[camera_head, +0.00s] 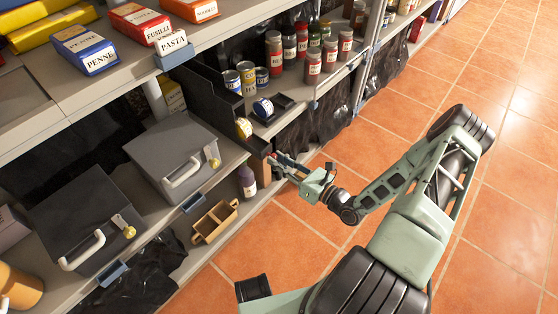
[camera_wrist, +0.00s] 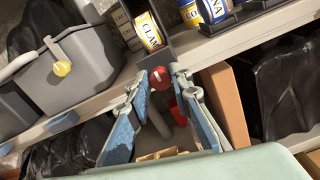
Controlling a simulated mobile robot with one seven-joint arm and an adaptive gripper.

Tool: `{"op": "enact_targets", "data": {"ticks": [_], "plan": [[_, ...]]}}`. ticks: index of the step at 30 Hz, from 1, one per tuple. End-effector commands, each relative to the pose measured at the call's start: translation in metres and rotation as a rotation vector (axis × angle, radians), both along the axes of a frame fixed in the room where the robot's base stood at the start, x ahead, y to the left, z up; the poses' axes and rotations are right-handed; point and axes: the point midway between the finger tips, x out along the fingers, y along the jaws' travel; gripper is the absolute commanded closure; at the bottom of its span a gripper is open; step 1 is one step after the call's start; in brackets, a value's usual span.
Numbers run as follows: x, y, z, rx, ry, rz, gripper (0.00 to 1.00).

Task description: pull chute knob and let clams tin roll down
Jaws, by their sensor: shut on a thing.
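The red chute knob (camera_wrist: 160,78) sits between my fingertips in the wrist view, at the front of the dark chute (camera_wrist: 184,44). My gripper (camera_wrist: 161,76) is shut on the knob; it also shows in the head view (camera_head: 281,162), at the front edge of the shelf. A yellow-and-white clams tin (camera_wrist: 148,31) lies in the chute just behind the knob, and it shows in the head view (camera_head: 244,128) too. The chute (camera_head: 207,93) runs back into the shelf in the head view. The knob is mostly hidden there by my fingers.
A blue-and-white tin (camera_head: 263,108) lies in a dark tray right of the chute. Several tins and jars stand behind. Grey lidded boxes (camera_head: 172,151) stand on the left. The tiled floor (camera_head: 420,85) at right is clear.

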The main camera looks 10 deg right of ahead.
Motion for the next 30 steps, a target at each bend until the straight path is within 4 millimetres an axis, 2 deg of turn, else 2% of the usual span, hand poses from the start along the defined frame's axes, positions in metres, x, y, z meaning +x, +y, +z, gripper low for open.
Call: {"op": "enact_targets", "data": {"ticks": [7, 14, 21, 22, 27, 30], "plan": [[-0.002, -0.001, 0.000, 0.000, 0.000, 0.000, 1.00], [-0.023, -0.018, 0.001, 0.000, 0.000, -0.002, 1.00], [-0.026, -0.019, -0.001, 0.000, 0.002, -0.001, 1.00], [-0.026, -0.019, -0.001, 0.000, 0.002, -0.001, 0.80], [-0.025, -0.018, 0.000, -0.001, 0.001, 0.000, 0.63], [-0.025, -0.018, 0.000, -0.001, 0.001, 0.000, 0.63]]}}
